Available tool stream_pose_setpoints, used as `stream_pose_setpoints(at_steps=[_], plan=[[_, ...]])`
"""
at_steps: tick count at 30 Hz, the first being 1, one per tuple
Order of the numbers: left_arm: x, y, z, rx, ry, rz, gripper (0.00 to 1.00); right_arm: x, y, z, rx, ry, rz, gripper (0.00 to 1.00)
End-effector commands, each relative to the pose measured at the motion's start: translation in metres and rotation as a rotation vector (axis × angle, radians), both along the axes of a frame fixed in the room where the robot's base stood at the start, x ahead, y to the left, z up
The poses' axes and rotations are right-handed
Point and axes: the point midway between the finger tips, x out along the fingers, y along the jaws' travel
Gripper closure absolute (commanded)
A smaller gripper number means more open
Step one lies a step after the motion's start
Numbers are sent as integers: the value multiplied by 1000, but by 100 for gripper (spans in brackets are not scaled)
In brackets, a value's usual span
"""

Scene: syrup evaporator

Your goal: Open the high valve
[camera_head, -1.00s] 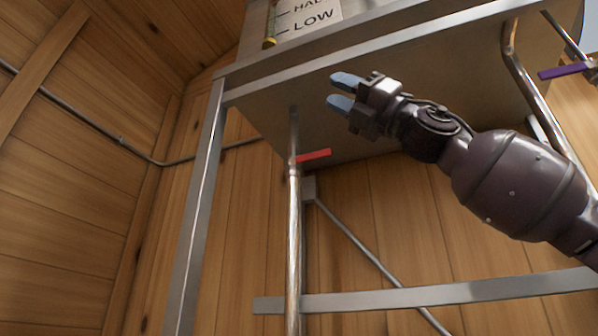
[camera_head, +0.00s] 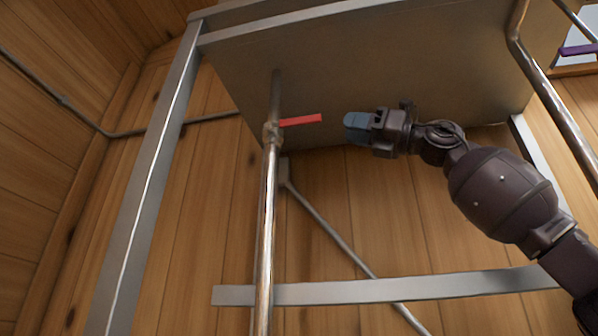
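A valve with a red lever handle (camera_head: 301,120) sits on a vertical metal pipe (camera_head: 267,220) under a large metal tank (camera_head: 350,65). The red handle points right, across the pipe. My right gripper (camera_head: 355,127) is to the right of the handle's tip, apart from it in the picture, with its blue fingertips pointing left. The fingers overlap in this view, so the gap between them is hidden. A second valve with a purple handle (camera_head: 578,50) shows at the upper right edge. My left gripper is not in view.
A metal frame leg (camera_head: 150,170) stands left of the pipe. A horizontal bar (camera_head: 400,289) and a thin diagonal brace (camera_head: 330,235) cross below. A bent pipe (camera_head: 545,90) runs down at the right. Wooden walls stand behind.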

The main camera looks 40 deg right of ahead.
Motion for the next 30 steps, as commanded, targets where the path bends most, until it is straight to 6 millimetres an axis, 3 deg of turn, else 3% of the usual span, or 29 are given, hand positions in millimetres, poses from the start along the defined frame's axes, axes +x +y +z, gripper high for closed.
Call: stream_pose_setpoints(at_steps=[6,18,30], plan=[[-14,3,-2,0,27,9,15,15,15,9,-6,0,1,66],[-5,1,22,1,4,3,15,60,53,35,-4,-1,1,66],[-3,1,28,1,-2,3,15,75,65,41,-2,-1,0,66]])
